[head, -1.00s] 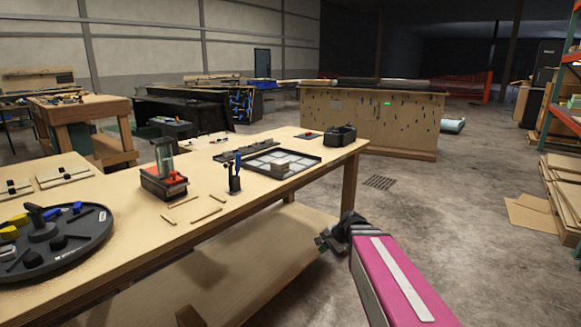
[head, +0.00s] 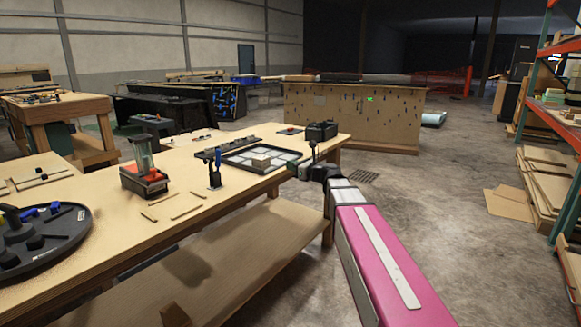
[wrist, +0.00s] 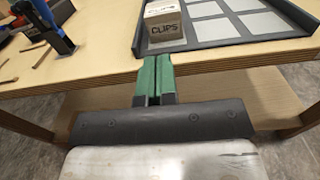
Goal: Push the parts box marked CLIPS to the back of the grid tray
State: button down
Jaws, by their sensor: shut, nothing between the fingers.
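The grid tray (head: 236,165) is a dark-rimmed tray with pale square cells on the wooden workbench. The box marked CLIPS (head: 261,160) stands upright in it, near its front rim. In the wrist view the box (wrist: 163,27) shows its CLIPS lettering facing me, and the tray's dark rim (wrist: 230,39) runs beside it. My gripper (wrist: 156,60) has green fingers held together, empty, just in front of the box and the tray's near edge. A gap to the box is hard to judge. In the head view my gripper (head: 296,168) is by the bench's right edge, its fingers small and unclear.
A black open bin (head: 321,130) stands behind the tray near the bench's far corner. A blue-and-black stand (head: 214,171) and a red-based device with a clear cylinder (head: 143,176) stand left of the tray.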

aim_at(266, 158)
jog(key=x, duration=1.1)
jog(key=shift+w, duration=0.15)
jog(key=shift+a, duration=0.15)
jog(key=x, duration=0.3)
jog(key=shift+w+a, duration=0.15)
jog(key=shift+w, duration=0.05)
jog(key=shift+s, duration=0.1)
